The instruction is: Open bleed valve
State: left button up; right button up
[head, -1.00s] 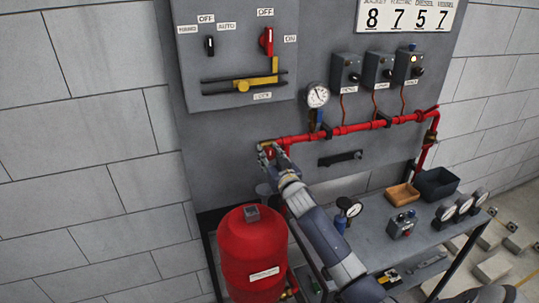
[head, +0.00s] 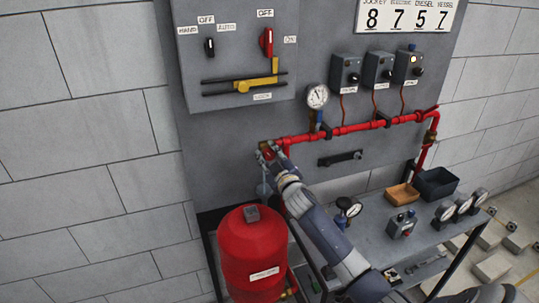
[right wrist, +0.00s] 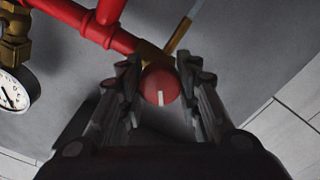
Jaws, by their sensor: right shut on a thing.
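The bleed valve's red round knob (right wrist: 160,86) with a white mark sits between the fingers of my right gripper (right wrist: 163,92) in the right wrist view. The gripper is shut on it. Behind the knob is a brass fitting (right wrist: 150,55) joined to the red pipe (right wrist: 85,22). In the head view my right gripper (head: 268,155) is at the left end of the red pipe (head: 350,128), mostly covering the valve. My left gripper is not in view.
A pressure gauge (head: 317,96) stands on the pipe to the right. A red tank (head: 252,250) stands below left of my right arm. A bench (head: 375,235) carries gauges, a tan tray (head: 402,196) and a dark bin (head: 436,182). The grey control panel (head: 235,60) is above.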

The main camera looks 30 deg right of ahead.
jog(key=n, duration=0.6)
jog(key=n+p, duration=0.1)
jog(key=n, duration=0.5)
jog(key=shift+r+n, duration=0.1)
jog(key=shift+n, duration=0.3)
jog(key=n+p, duration=0.1)
jog(key=n, duration=0.4)
jog(key=n+p, duration=0.2)
jog(key=n, duration=0.4)
jog(key=o, duration=1.1)
